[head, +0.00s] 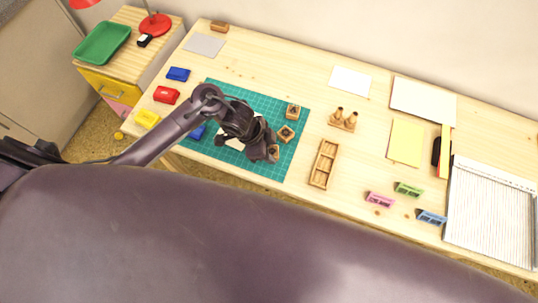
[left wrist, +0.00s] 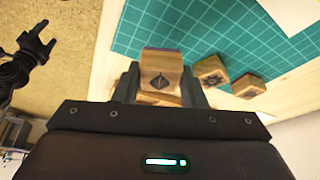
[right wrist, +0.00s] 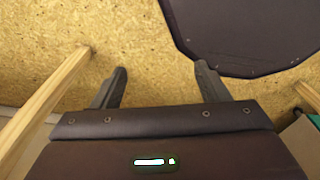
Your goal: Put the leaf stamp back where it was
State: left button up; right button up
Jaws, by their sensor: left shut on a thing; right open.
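My left gripper (head: 268,150) is shut on a wooden block stamp with a dark leaf mark, the leaf stamp (left wrist: 161,72). The mark faces the left wrist camera. In the head view the stamp (head: 274,153) shows at the fingertips, over the front right part of the green cutting mat (head: 288,168). Two other wooden stamps (head: 293,111) (head: 286,133) stand on the mat behind it; they also show in the left wrist view (left wrist: 211,74) (left wrist: 248,87). My right gripper (right wrist: 160,80) is open and empty, over the speckled floor.
A wooden tray with compartments (head: 314,183) lies right of the mat. A wooden block with two pegs (head: 343,121) stands behind it. Blue (head: 178,74), red (head: 166,95) and yellow (head: 147,118) pads line the left. Another blue pad (head: 197,132) is partly hidden by my arm.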

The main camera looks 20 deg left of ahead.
pick_arm(q)
notch_tip(320, 180, down, 4)
jog(key=shift+r, duration=0.15)
jog(key=shift+f+b, duration=0.3)
jog(key=shift+b, duration=0.05)
jog(key=o, duration=0.8)
jog(key=shift+o, duration=0.2)
pick_arm(e)
jog(key=shift+a+f, duration=0.4)
jog(key=shift+a, duration=0.15)
pick_arm(q)
jog(key=shift+r, duration=0.1)
pick_arm(e)
jog(key=shift+d, duration=0.1)
pick_arm(q)
jog(key=shift+a+r, duration=0.1)
jog(key=shift+r, duration=0.4)
jog(key=p+v, duration=0.1)
jog(key=v, duration=1)
pick_arm(e)
jog(key=shift+d+r, duration=0.2)
jog(key=shift+r, duration=0.4)
